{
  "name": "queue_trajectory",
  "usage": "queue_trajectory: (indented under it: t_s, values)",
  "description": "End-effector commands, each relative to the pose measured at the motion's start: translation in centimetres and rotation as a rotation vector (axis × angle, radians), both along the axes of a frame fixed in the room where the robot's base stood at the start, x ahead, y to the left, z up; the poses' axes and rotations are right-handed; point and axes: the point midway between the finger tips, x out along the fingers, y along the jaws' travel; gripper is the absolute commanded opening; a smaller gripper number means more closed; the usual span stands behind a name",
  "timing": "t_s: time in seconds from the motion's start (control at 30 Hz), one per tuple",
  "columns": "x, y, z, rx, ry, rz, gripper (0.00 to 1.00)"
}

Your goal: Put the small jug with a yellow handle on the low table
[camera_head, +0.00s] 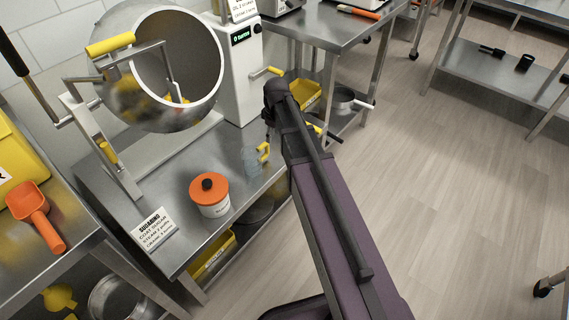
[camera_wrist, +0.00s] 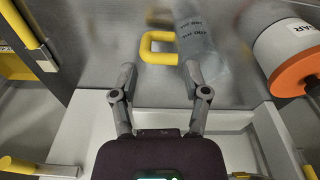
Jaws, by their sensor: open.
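The small clear jug (camera_head: 251,162) with a yellow handle (camera_head: 263,152) stands on the steel table (camera_head: 150,270) under the drum, near its right edge. In the wrist view the jug (camera_wrist: 205,45) shows its printed marks, and its yellow handle (camera_wrist: 157,58) points left. My gripper (camera_wrist: 157,76) is open and empty, with its fingertips close to the handle, one on each side in the picture. I cannot tell whether they touch it. In the head view my arm hides most of the gripper. Which surface is the low table is not clear.
An orange-lidded sugar pot (camera_head: 209,197) and a sugaring card (camera_head: 153,231) share the table. A tilted steel drum (camera_head: 165,75) and a white machine (camera_head: 240,70) stand behind. Another steel table (camera_head: 330,25) is at the back. The floor (camera_head: 440,190) on the right is clear.

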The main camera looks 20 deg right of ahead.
Motion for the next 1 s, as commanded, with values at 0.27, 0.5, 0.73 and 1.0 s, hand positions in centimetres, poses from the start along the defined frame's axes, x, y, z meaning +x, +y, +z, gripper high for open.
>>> queue_trajectory:
  t_s: [0.27,0.5,0.73,1.0]
  values:
    - [-9.7,0.1,-0.1,-0.011,0.051,-0.366,0.6]
    - [-15.8,0.0,-0.1,-0.026,0.081,-0.652,0.6]
    - [-17.5,0.0,-0.1,-0.034,0.089,-0.752,0.6]
    - [-17.4,0.0,-0.1,-0.034,0.09,-0.754,0.6]
